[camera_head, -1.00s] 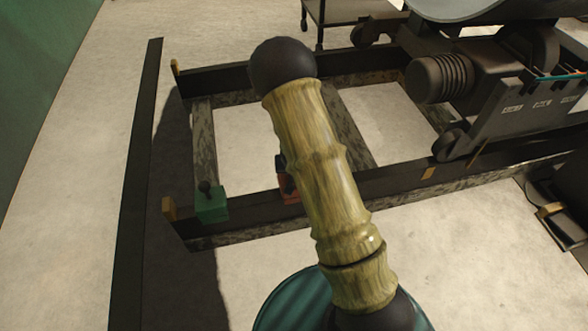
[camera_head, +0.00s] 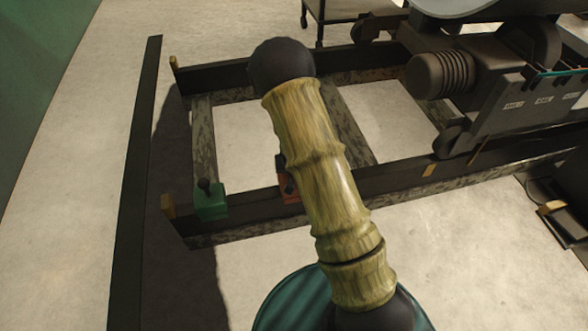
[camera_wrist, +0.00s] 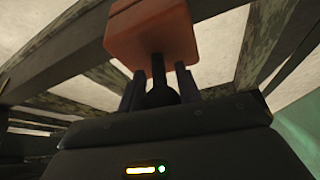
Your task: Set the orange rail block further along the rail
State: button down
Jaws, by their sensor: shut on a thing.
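The orange rail block (camera_head: 290,194) is by the near rail (camera_head: 365,183), right of the green block, and my arm hides much of it in the head view. In the wrist view the orange block (camera_wrist: 150,38) fills the top middle. My gripper (camera_wrist: 159,92) has its two dark fingers shut on the block's dark knob (camera_wrist: 160,92). The head view barely shows the gripper behind my arm. I cannot tell whether the block touches the rail or is clear of it.
A yellow mark (camera_head: 429,171) is on the rail further right, before a dark wheeled machine (camera_head: 500,100). The rail between is bare where visible.

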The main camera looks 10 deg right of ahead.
jog(key=c, duration=0.9)
grip_release()
jog(key=p+v, duration=0.7)
jog(key=v, duration=1)
jog(key=shift+r+p, duration=0.2)
jog(key=shift+p, duration=0.1)
jog(key=shift+r, duration=0.1)
